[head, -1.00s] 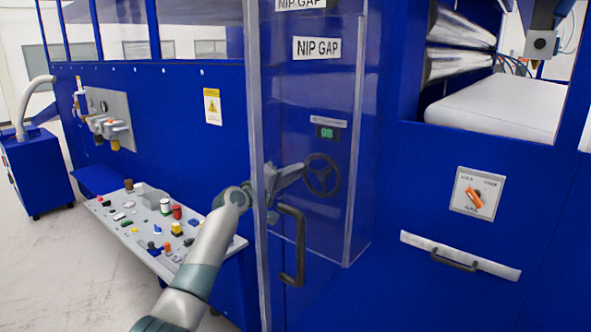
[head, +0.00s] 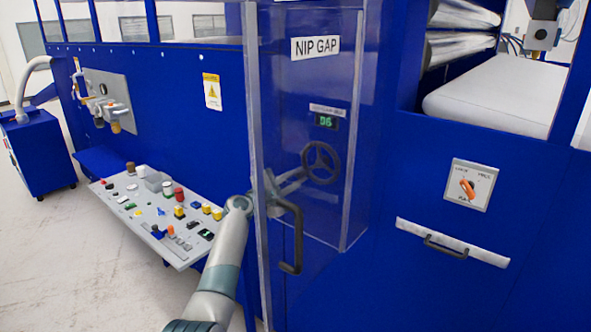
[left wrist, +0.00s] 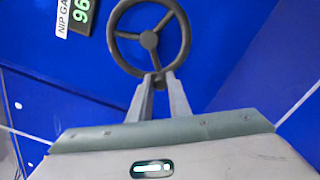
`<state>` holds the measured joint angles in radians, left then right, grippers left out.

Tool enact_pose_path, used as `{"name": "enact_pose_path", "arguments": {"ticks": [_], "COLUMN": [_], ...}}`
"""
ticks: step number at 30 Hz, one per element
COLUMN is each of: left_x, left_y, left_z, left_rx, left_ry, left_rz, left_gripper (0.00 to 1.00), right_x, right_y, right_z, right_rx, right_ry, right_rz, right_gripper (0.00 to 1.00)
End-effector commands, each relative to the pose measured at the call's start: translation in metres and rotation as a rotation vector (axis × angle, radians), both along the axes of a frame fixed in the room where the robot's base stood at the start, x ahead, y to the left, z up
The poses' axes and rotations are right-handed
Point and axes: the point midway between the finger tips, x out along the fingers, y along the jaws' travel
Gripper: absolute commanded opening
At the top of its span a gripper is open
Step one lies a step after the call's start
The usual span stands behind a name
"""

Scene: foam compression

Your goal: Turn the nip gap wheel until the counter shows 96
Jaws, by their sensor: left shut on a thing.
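The nip gap wheel (head: 321,163) is a dark three-spoked handwheel on the blue panel behind the clear guard door. It also shows at the top of the left wrist view (left wrist: 149,40). My left gripper (left wrist: 157,78) is shut on the near part of the wheel's rim. In the head view this gripper (head: 303,175) reaches in past the door's edge to the wheel's left side. The counter (head: 326,121) above the wheel has green digits, small and blurred in the head view. In the left wrist view the counter (left wrist: 82,14) reads 96. My right gripper is out of view.
The clear guard door (head: 290,110) with its black handle (head: 292,237) stands close beside my left forearm. A button console (head: 165,212) is to the left. A selector switch (head: 468,186) and a drawer handle (head: 452,246) are on the right panel.

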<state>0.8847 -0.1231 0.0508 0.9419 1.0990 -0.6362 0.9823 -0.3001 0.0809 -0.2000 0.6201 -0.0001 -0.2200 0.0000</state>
Motion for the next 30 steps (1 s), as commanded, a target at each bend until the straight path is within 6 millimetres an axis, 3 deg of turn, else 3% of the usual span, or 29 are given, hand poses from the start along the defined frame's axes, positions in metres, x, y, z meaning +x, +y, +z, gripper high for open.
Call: {"name": "enact_pose_path", "arguments": {"ticks": [9,25,26,27,30], "left_x": [-0.0010,-0.0012,-0.0012,-0.0013,-0.0011], "left_y": [-0.0007,-0.0007,-0.0008,-0.0008,-0.0008], "left_z": [-0.0087,-0.0107,-0.0108,-0.0107,-0.0099], "left_rx": [-0.126,-0.149,-0.149,-0.149,-0.149], "left_ry": [0.095,0.112,0.112,0.112,0.111], "left_rz": [0.002,0.001,0.001,0.001,0.001], "left_gripper": [0.00,0.00,0.24,0.34,0.36], "right_x": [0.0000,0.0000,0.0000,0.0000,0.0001], "right_y": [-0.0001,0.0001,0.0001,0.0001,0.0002], "right_z": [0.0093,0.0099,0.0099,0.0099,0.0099], "right_rx": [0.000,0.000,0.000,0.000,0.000], "right_ry": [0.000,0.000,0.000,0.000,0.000], "right_rz": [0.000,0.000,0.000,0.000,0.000], "right_gripper": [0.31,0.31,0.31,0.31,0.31]}}
